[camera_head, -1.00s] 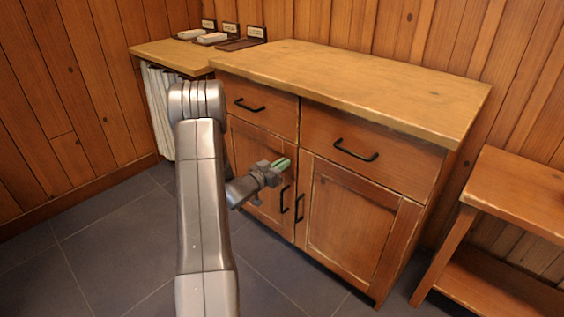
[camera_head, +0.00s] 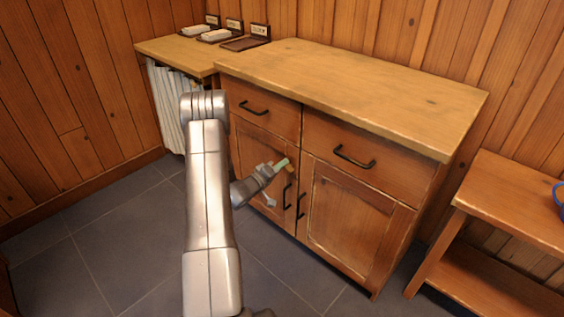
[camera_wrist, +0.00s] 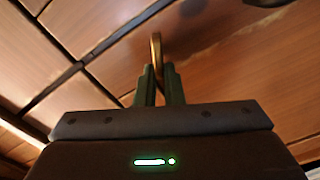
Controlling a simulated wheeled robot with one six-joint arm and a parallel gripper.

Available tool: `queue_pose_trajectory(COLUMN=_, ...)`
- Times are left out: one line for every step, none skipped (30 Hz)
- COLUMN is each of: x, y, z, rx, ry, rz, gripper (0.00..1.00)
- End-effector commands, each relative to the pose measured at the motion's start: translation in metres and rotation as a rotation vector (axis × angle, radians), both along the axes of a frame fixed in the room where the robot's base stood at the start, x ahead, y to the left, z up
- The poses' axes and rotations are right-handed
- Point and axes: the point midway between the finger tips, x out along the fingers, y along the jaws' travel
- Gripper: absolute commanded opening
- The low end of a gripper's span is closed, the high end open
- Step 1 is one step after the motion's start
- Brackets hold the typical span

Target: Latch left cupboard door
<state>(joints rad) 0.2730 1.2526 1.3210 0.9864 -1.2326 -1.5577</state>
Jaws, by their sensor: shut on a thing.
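The left cupboard door (camera_head: 250,158) is a framed wooden door below the left drawer, with a black bar handle (camera_head: 287,196) near its right edge. It looks closed, level with the right door (camera_head: 345,220). My gripper (camera_head: 282,164) is at the upper right of the left door, near the gap between the doors. In the wrist view, its green fingers (camera_wrist: 159,72) are shut on a thin brass-coloured latch piece (camera_wrist: 156,47) standing out from the wood. The fingers hide the lower part of this piece. My arm hides part of the door's left side.
Two drawers with black handles sit above the doors, the right handle (camera_head: 354,157) nearest my gripper. The worktop (camera_head: 360,85) overhangs them. A low wooden bench (camera_head: 515,195) stands at right, with a blue object (camera_head: 559,196) at the picture edge. Tiled floor in front is clear.

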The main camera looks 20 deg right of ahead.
Motion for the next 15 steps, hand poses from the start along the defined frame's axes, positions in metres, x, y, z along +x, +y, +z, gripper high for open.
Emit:
queue_pose_trajectory(x=0.0004, y=0.0004, z=0.0008, rx=-0.015, ry=0.040, rz=0.001, gripper=0.00)
queue_pose_trajectory(x=0.0006, y=0.0005, z=0.0003, rx=-0.025, ry=0.066, rz=0.001, gripper=0.00)
queue_pose_trajectory(x=0.0008, y=0.0006, z=-0.0004, rx=-0.039, ry=0.100, rz=0.001, gripper=0.00)
queue_pose_trajectory(x=0.0010, y=0.0006, z=-0.0009, rx=-0.049, ry=0.124, rz=0.001, gripper=0.00)
queue_pose_trajectory(x=0.0012, y=0.0007, z=-0.0015, rx=-0.059, ry=0.147, rz=0.002, gripper=0.00)
queue_pose_trajectory(x=0.0013, y=0.0008, z=-0.0025, rx=-0.072, ry=0.177, rz=0.002, gripper=0.00)
queue_pose_trajectory(x=0.0015, y=0.0008, z=-0.0031, rx=-0.081, ry=0.200, rz=0.002, gripper=0.00)
queue_pose_trajectory(x=0.0015, y=0.0009, z=-0.0036, rx=-0.090, ry=0.221, rz=0.002, gripper=0.00)
queue_pose_trajectory(x=0.0018, y=0.0009, z=-0.0043, rx=-0.102, ry=0.249, rz=0.002, gripper=0.00)
queue_pose_trajectory(x=0.0019, y=0.0009, z=-0.0045, rx=-0.109, ry=0.268, rz=0.002, gripper=0.00)
queue_pose_trajectory(x=0.0020, y=0.0009, z=-0.0049, rx=-0.117, ry=0.286, rz=0.002, gripper=0.00)
queue_pose_trajectory(x=0.0022, y=0.0009, z=-0.0054, rx=-0.127, ry=0.310, rz=0.002, gripper=0.00)
queue_pose_trajectory(x=0.0022, y=0.0009, z=-0.0059, rx=-0.133, ry=0.325, rz=0.002, gripper=0.00)
queue_pose_trajectory(x=0.0022, y=0.0010, z=-0.0063, rx=-0.140, ry=0.341, rz=0.002, gripper=0.00)
queue_pose_trajectory(x=0.0022, y=0.0010, z=-0.0069, rx=-0.147, ry=0.360, rz=0.002, gripper=0.00)
